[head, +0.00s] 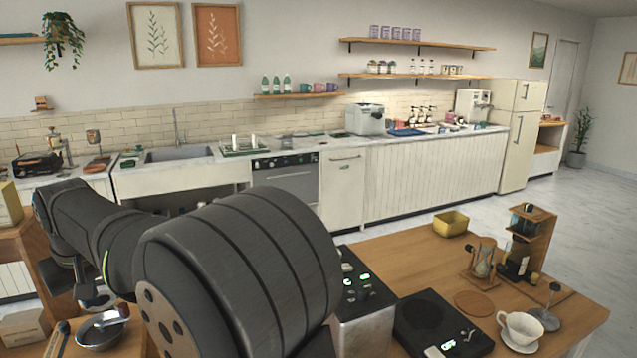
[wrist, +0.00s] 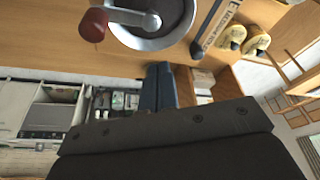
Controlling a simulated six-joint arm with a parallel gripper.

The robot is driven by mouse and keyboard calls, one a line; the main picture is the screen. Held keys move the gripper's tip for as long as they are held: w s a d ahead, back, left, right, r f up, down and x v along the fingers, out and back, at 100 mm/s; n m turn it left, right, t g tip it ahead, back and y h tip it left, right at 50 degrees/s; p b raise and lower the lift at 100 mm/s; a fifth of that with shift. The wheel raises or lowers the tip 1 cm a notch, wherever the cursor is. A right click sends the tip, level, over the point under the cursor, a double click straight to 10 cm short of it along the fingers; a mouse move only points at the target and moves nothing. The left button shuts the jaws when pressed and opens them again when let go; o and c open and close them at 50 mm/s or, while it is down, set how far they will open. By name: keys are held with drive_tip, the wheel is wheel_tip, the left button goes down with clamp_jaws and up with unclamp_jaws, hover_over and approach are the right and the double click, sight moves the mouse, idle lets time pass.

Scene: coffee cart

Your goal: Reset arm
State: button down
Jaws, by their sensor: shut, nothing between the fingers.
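My arm crosses the lower left of the head view. My gripper (wrist: 160,72) shows in the wrist view as two dark fingers side by side, shut and empty. The fingers are close to the edge of a wooden surface (wrist: 190,50). A round metal vessel (wrist: 160,40) with a dark red knob (wrist: 93,25) beside it is near the fingertips in that view. I cannot tell if the fingers touch anything. In the head view the gripper's fingers are hard to make out at the left, below the arm.
In the head view, a metal bowl (head: 92,333) is at lower left. A wooden table (head: 400,258) at right carries a yellow box (head: 451,223), a wooden stand (head: 531,235), a white cup (head: 520,328) and a black scale (head: 430,318). The kitchen counter runs behind.

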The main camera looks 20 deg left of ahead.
drive_tip(key=s, duration=0.1)
drive_tip(key=s+d, duration=0.1)
drive_tip(key=s, duration=0.3)
drive_tip(key=shift+s+d+r, duration=0.1)
drive_tip(key=shift+s+d, duration=0.05)
drive_tip(key=shift+d, duration=0.15)
drive_tip(key=shift+s+d, duration=0.25)
drive_tip(key=shift+d, duration=0.2)
